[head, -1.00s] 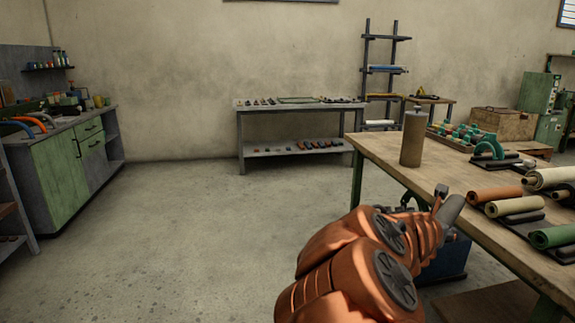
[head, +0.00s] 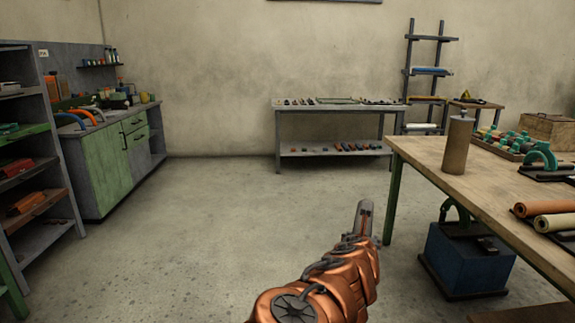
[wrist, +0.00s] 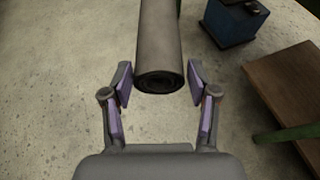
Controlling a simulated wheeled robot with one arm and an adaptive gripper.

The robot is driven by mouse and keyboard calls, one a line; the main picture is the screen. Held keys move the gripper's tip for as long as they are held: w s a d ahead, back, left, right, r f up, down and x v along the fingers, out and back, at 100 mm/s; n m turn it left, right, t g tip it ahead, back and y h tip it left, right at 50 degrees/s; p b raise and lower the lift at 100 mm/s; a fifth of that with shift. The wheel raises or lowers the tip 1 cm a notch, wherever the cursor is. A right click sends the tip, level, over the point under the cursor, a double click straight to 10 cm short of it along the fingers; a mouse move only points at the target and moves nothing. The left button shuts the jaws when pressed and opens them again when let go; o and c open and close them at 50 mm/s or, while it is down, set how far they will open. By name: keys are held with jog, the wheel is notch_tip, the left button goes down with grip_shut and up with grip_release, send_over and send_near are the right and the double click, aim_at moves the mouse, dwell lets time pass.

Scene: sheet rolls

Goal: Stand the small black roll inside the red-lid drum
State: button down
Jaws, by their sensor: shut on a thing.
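A small black roll (wrist: 158,35) shows in the wrist view, its spiral end facing the camera. My gripper (wrist: 158,72) is shut on it, with one purple-padded finger at each side of its near end. The roll extends away from the gripper, above the concrete floor, and its far end is cut off by the frame's top. In the head view my arm reaches forward at the lower middle, to the left of the worktable, and the fingers are hard to make out. No red-lid drum can be seen in either view.
A wooden worktable (head: 435,160) at right holds a brown cylinder (head: 457,145) and several coloured rolls. A blue box (head: 465,262) stands under it. A shelf rack (head: 40,150) and green cabinet (head: 105,175) line the left. The middle floor is clear.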

jog(key=shift+w+a+r, duration=0.1)
jog(key=shift+w+a, duration=0.1)
jog(key=shift+a, duration=0.3)
jog(key=shift+d, duration=0.1)
jog(key=w+r+n+y+p, duration=0.2)
jog(key=w+r+p, duration=0.3)
jog(key=r+p, duration=0.65)
jog(key=w+r+n+y+p, duration=0.2)
jog(key=w+r+p, duration=0.4)
jog(key=r+p, duration=0.6)
jog(key=s+f+m+h+b, duration=0.1)
jog(key=s+m+h, duration=0.2)
jog(key=s, duration=0.8)
jog(key=shift+f+m+h, duration=0.35)
jog(key=shift+m+h, duration=0.05)
